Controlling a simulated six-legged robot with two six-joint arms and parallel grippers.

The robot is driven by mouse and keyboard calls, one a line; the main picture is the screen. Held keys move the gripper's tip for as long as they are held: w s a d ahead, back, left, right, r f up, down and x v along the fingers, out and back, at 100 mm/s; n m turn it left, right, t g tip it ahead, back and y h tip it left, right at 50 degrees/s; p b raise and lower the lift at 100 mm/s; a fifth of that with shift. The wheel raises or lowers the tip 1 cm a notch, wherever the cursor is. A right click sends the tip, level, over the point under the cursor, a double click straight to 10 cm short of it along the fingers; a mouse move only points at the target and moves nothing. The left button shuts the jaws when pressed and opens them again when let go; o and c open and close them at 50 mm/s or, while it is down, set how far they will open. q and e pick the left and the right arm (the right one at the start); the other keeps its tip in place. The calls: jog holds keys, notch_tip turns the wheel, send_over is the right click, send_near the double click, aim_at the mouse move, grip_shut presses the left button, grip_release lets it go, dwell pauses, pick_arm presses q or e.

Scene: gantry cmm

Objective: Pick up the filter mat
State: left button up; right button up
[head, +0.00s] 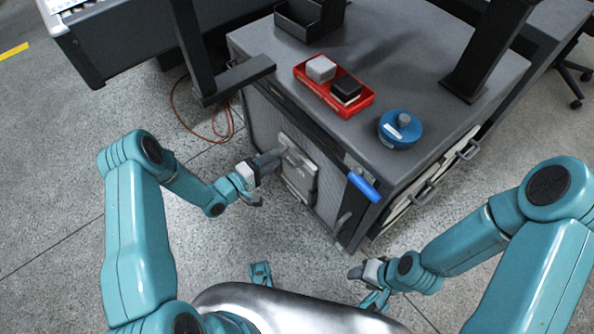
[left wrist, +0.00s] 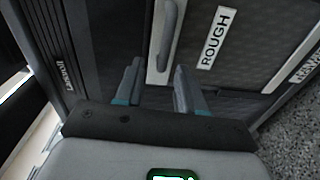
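A light grey panel (head: 300,168) sits on the front face of the dark cabinet. I cannot tell whether it is the filter mat or a cover over it. In the left wrist view a grey surface carries a raised handle (left wrist: 167,38) and a white label (left wrist: 212,38) reading "ROUGH". My left gripper (head: 266,181) is at the panel's left side. It also shows in the left wrist view (left wrist: 158,92), its two fingers apart, with the handle's lower end between them in the picture; contact is unclear. My right gripper (head: 362,271) hangs low in front of the cabinet; its opening is unclear.
On the cabinet top (head: 300,112) are a red tray (head: 318,91) with a grey and a black block, a round blue object (head: 400,128) and a dark bin (head: 308,18). A blue handle (head: 364,187) sticks out at the front corner. An orange cable (head: 205,135) lies on the floor.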

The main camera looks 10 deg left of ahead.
pick_arm(q)
jog(key=x, duration=0.3)
jog(key=shift+s+f, duration=0.1)
jog(key=shift+f, duration=0.05)
jog(key=shift+w+d, duration=0.15)
jog(key=shift+w, duration=0.15)
grip_shut()
